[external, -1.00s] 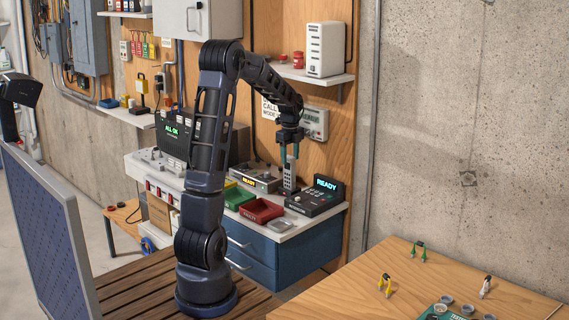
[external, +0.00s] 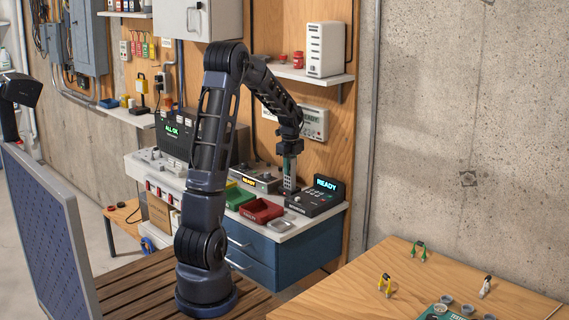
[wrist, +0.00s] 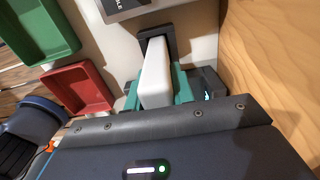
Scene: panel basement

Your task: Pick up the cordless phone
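The cordless phone (external: 289,183) is a slim pale grey handset with a dark keypad. It stands upright at the right end of the white-topped bench, beside a dark console with a lit "READY" display (external: 325,184). My gripper (external: 291,169) points straight down over it, with its teal fingers around the handset's upper part. In the wrist view the pale back of the phone (wrist: 156,72) lies between the teal fingers (wrist: 158,92), one on each side and close to it. I cannot tell whether they press on it. A dark piece (wrist: 158,35) shows at the phone's far end.
A red bin (external: 261,212) and a green bin (external: 239,198) stand left of the phone. The wooden wall panel rises close behind, and a shelf with a white box (external: 325,50) hangs above.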

